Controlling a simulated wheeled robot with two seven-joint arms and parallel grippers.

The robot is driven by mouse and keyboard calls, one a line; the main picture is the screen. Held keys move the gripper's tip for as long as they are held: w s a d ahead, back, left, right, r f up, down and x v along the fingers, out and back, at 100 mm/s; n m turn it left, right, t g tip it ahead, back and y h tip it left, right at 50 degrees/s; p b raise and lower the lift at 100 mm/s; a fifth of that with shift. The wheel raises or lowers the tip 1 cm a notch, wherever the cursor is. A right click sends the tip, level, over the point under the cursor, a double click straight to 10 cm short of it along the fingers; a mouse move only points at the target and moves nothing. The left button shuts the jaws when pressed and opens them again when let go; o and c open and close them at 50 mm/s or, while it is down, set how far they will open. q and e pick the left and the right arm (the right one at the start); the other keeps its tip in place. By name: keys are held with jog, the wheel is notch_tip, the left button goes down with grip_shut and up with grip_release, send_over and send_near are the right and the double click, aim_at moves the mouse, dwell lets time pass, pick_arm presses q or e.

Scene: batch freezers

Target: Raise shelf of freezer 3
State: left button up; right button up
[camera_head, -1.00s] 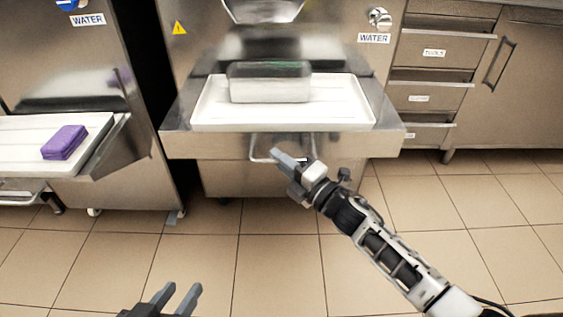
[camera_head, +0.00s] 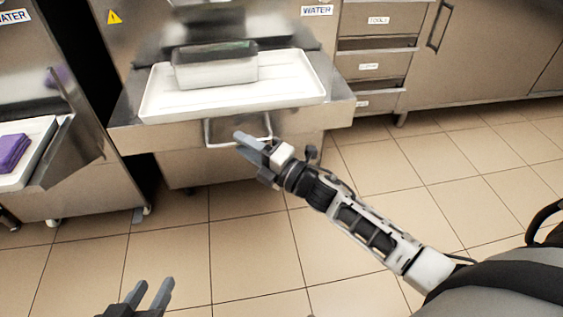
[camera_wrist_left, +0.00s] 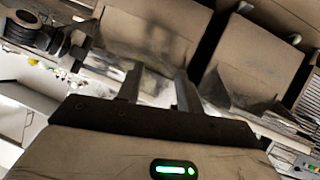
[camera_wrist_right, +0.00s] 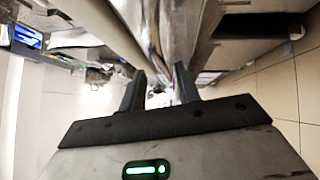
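The freezer (camera_head: 170,22) ahead has a steel shelf (camera_head: 335,112) at its front; no freezer number is readable. A pale wire handle (camera_head: 207,133) hangs under the shelf's front edge. My right gripper (camera_head: 246,142) is at this handle, its fingers overlapping the bar in the head view. Whether the bar lies between the fingers is unclear. In the right wrist view the fingers (camera_wrist_right: 160,90) are apart. My left gripper (camera_head: 152,294) is open and empty, low over the floor; its fingers (camera_wrist_left: 157,88) stand apart in the left wrist view.
Another freezer at left bears a tray with a purple block (camera_head: 12,152). A drawer cabinet (camera_head: 375,66) stands at right. The tiled floor in front is clear.

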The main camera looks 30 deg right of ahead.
pick_arm(q)
jog(key=shift+a+f+g+y+p, duration=0.2)
jog(key=shift+f+g+y+p, duration=0.1)
jog(key=shift+f+g+p, duration=0.3)
pick_arm(e)
jog(key=v, duration=1.3)
jog(key=shift+s+d+r, duration=0.15)
jog(key=shift+s, duration=0.1)
